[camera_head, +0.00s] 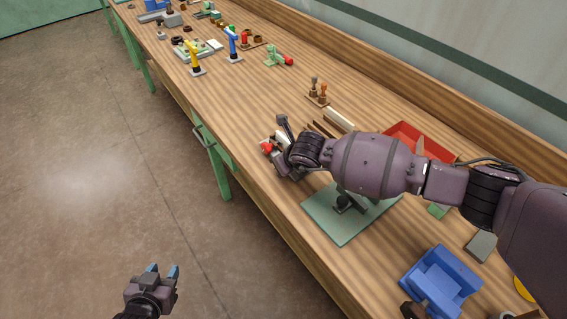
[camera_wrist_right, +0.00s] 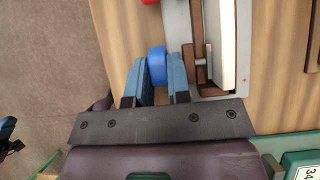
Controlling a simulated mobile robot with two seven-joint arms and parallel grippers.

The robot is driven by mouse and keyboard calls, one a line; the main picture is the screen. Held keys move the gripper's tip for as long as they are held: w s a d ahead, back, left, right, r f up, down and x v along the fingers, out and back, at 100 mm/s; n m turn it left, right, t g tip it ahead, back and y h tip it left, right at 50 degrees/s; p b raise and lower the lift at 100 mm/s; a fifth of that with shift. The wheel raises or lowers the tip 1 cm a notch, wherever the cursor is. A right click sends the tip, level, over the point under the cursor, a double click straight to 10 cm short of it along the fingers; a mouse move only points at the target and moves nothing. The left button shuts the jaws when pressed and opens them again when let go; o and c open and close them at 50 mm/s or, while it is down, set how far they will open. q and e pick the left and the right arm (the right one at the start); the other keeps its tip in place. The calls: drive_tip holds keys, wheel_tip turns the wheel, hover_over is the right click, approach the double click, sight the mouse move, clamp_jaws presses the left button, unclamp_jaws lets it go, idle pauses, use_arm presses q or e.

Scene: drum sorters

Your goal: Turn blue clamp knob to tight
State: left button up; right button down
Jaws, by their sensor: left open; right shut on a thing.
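The blue clamp knob (camera_wrist_right: 157,65) shows in the right wrist view, between the two blue fingers of my right gripper (camera_wrist_right: 159,82), which is shut on it. The knob sits at the left edge of a grey clamp plate (camera_wrist_right: 178,22). In the head view the clamp is largely hidden behind my right arm; a red part (camera_head: 266,147) shows at its left, and the blue knob cannot be made out. My left gripper (camera_head: 163,270) is open and empty, low over the floor beside the bench.
The wooden bench (camera_head: 280,95) runs diagonally. A green mat (camera_head: 338,233) with a dark fixture lies under my right arm. Yellow (camera_head: 194,58) and blue (camera_head: 231,45) upright devices stand farther off.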

drive_tip(key=shift+s+a, duration=0.1)
drive_tip(key=c, duration=1.1)
unclamp_jaws()
drive_tip(key=shift+r, duration=0.1)
drive_tip(key=shift+s+r, duration=0.15)
drive_tip(key=shift+r, duration=0.05)
drive_tip(key=v, duration=1)
